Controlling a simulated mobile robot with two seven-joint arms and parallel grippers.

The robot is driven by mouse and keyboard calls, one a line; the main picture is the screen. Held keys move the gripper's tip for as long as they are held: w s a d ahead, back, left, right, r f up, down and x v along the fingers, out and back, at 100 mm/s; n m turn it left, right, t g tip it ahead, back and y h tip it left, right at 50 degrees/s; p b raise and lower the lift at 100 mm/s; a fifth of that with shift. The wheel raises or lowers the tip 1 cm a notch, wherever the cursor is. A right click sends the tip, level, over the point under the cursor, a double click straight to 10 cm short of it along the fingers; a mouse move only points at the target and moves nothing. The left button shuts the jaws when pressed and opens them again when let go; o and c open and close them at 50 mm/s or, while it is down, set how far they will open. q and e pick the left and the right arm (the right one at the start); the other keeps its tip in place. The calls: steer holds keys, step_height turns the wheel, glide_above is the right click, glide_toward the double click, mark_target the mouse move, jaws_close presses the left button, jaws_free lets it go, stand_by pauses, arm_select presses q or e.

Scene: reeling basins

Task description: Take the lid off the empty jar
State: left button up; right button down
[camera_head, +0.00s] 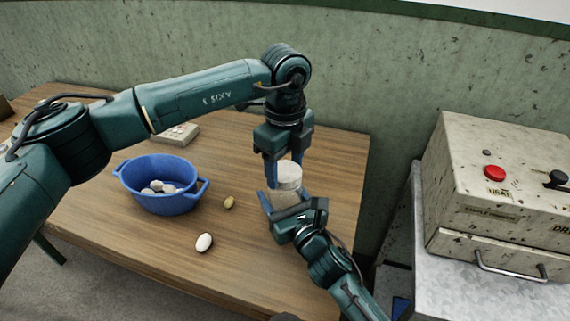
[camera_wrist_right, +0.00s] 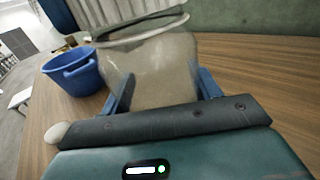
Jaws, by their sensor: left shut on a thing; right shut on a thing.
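A pale, see-through jar (camera_head: 285,197) stands near the right end of the wooden table; nothing shows inside it. In the right wrist view the jar (camera_wrist_right: 155,75) fills the middle, between two blue fingers. My right gripper (camera_head: 282,199) is shut on the jar's body from the front. My left gripper (camera_head: 284,166) points down from above, shut on the pale lid (camera_head: 290,173) at the jar's top. The lid's edge also shows in the right wrist view (camera_wrist_right: 150,22), at the top. I cannot tell whether the lid still touches the rim.
A blue two-handled basin (camera_head: 160,204) with several whitish cocoons stands left on the table. A white cocoon (camera_head: 204,243) and a tan one (camera_head: 229,202) lie in front of the jar's left. A small box (camera_head: 180,133) lies behind. A heater cabinet (camera_head: 500,190) stands at right.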

mark_target(285, 170)
stand_by(0.7)
arm_select(q)
steer(key=shift+r, duration=1.1)
steer(key=shift+r, duration=0.1)
steer(key=shift+r, duration=1.9)
arm_select(e)
steer(key=shift+c, duration=1.3)
jaws_free()
